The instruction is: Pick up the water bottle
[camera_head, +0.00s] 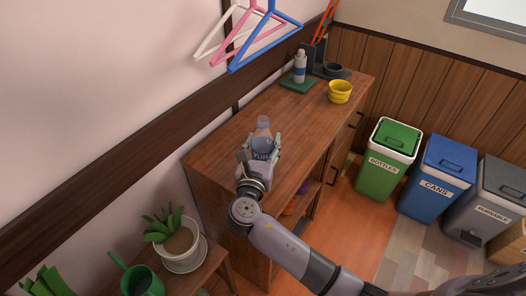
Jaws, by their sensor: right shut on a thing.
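A clear, bluish water bottle (263,126) stands over the near part of the wooden cabinet top (230,142). My right gripper (262,146) is shut on the bottle; its fingers are on either side of it. The lower part of the bottle is hidden by the gripper, so I cannot tell whether it touches the cabinet top. My left gripper is not in view.
A white bottle (300,68) on a green mat (298,85) and a yellow cup (340,92) stand at the cabinet's far end. Hangers (262,45) hang above. Green (387,160), blue (436,178) and grey bins stand right. Potted plants (176,238) are at lower left.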

